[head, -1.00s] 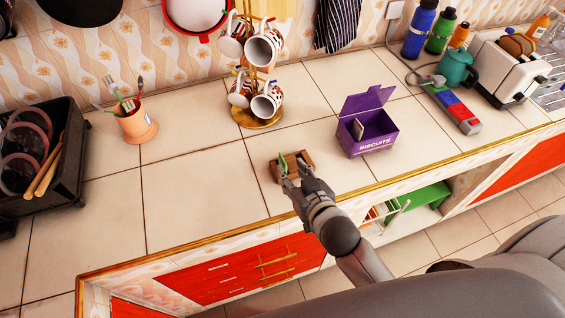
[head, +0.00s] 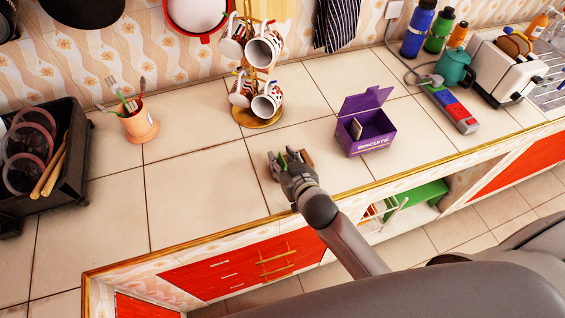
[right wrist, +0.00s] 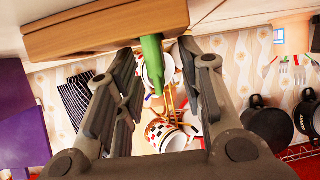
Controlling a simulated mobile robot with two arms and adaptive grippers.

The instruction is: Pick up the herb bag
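A narrow green item (right wrist: 153,62), possibly the herb bag, shows against a brown wooden block (right wrist: 105,28) in the right wrist view. In the head view, a bit of green (head: 282,161) and the brown block (head: 307,157) show at my right gripper (head: 284,158), low over the counter. The gripper also shows in the right wrist view (right wrist: 158,50), with its fingers apart on either side of the green item. No clear grip on it shows. The hand hides most of the block in the head view. My left gripper is out of view.
A purple biscuit box (head: 376,140) stands open to the right. A mug stand (head: 258,115) is behind, and an orange cup of utensils (head: 139,124) is at the left. A black rack (head: 70,150) stands farther left. The counter left of the hand is clear.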

